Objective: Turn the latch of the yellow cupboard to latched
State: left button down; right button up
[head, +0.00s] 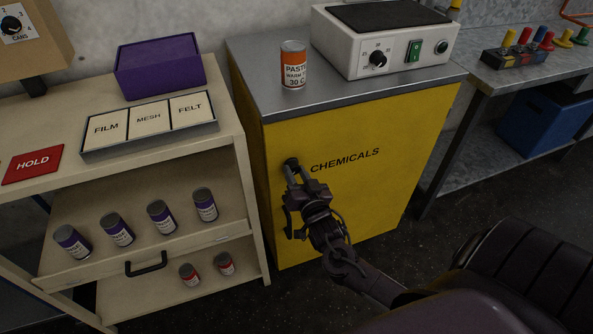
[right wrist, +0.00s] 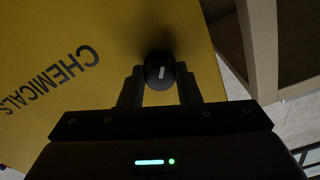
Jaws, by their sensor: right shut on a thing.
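The yellow cupboard (head: 385,190) stands in the middle with its door closed and the word CHEMICALS on it. Its latch is a round black knob (head: 290,163) at the upper left of the door. My right gripper (head: 296,174) is at the knob, with its fingers shut on it. In the right wrist view the knob (right wrist: 160,71) sits between the two fingertips, with a small pale mark on its face. A black handle (head: 288,222) shows below, partly beside the gripper. My left gripper is in neither view.
An orange-labelled PASTE can (head: 293,66) and a white heater box (head: 380,42) stand on the cupboard's grey top. A shelf unit (head: 243,185) with several cans is close on the left.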

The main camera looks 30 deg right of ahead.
jog(key=m+p, duration=0.1)
jog(key=m, duration=0.3)
jog(key=shift+r+m+p, duration=0.15)
jog(key=shift+m+p, duration=0.15)
jog(key=shift+m, duration=0.5)
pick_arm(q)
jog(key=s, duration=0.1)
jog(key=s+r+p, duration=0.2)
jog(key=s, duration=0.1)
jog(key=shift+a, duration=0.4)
pick_arm(e)
jog(key=m, duration=0.4)
jog(key=shift+m, duration=0.4)
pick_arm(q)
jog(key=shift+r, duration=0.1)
pick_arm(e)
jog(key=o, duration=1)
jog(key=shift+v, duration=3.9)
